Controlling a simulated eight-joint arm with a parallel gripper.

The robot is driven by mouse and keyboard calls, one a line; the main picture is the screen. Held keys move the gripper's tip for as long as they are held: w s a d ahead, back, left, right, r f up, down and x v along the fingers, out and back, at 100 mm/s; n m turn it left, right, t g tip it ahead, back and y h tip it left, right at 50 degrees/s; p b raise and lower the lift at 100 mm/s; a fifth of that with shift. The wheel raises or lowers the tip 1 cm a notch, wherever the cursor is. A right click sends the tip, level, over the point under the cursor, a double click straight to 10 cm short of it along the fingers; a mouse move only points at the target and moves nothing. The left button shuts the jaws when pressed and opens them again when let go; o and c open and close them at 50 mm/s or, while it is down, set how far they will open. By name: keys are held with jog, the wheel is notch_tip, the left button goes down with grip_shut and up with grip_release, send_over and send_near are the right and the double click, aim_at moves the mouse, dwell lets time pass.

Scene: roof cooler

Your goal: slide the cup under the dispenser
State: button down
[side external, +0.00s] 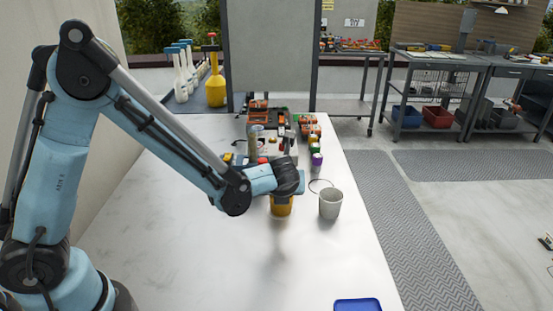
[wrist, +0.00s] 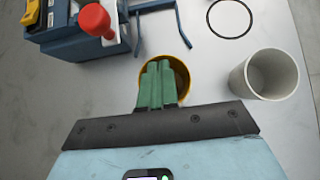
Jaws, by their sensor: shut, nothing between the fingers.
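A pale grey-white cup (side external: 330,203) stands upright on the white table, right of my gripper; it also shows at the right in the wrist view (wrist: 264,75). A yellow-orange cup (side external: 281,208) is directly below my wrist, and its rim shows in the wrist view (wrist: 184,80). My gripper (wrist: 158,64) has its green fingers shut together over the yellow cup's opening; I cannot tell whether the tips are inside it. A blue unit with a red knob (wrist: 94,19), which looks like the dispenser, is at upper left with blue bars beside it. The side view mostly hides it.
A thin black ring (wrist: 230,18) lies on the table behind the white cup. Several small coloured items (side external: 316,160) and boxes stand at the table's back. A blue tray (side external: 358,305) is at the front edge. The table's (side external: 190,240) front and left are clear.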

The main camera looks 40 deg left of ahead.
jog(key=shift+w+a+f, duration=0.1)
jog(key=shift+f, duration=0.05)
jog(key=w+a, duration=0.2)
jog(key=shift+w+a, duration=0.25)
jog(key=shift+a, duration=0.05)
dwell(0.4)
